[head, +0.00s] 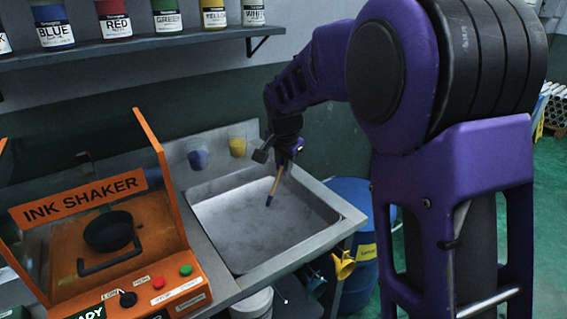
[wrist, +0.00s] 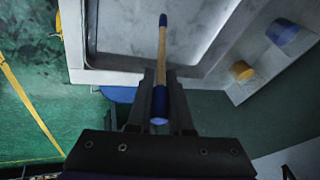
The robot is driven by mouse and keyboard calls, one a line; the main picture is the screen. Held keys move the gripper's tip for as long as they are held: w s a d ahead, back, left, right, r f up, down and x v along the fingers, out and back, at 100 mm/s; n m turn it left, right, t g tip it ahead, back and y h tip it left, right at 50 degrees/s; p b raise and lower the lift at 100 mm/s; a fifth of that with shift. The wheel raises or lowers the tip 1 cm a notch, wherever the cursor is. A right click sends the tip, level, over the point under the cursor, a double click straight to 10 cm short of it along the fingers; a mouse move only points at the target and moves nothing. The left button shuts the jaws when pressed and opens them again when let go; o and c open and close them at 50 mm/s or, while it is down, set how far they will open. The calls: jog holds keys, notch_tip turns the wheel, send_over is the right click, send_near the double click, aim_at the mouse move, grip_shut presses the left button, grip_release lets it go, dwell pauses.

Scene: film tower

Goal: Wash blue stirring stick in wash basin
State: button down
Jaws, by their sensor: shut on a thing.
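The blue stirring stick (head: 273,186) has a wooden shaft and a blue tip. My gripper (head: 286,153) is shut on its upper end and holds it tilted, with the blue tip pointing down over the wash basin (head: 222,189). In the wrist view, the stick (wrist: 162,50) runs out from between the fingers of my gripper (wrist: 160,85), with blue at both ends. The basin (wrist: 120,62) lies behind it there. The basin is a grey metal sink with a greyish, cloudy bottom. I cannot tell whether the tip touches anything in it.
The orange ink shaker (head: 180,262) is on the left. A shelf (head: 150,45) with ink jars runs above. A blue barrel (head: 352,200) stands right of the basin.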

notch_tip(320, 180, down, 12)
jog(key=b, duration=0.4)
dwell(0.5)
jog(key=shift+r, duration=0.1)
dwell(2.0)
notch_tip(320, 180, up, 12)
jog(key=p, duration=0.7)
dwell(0.4)
dwell(2.0)
jog(key=shift+r+p, duration=1.45)
jog(key=shift+r, duration=0.45)
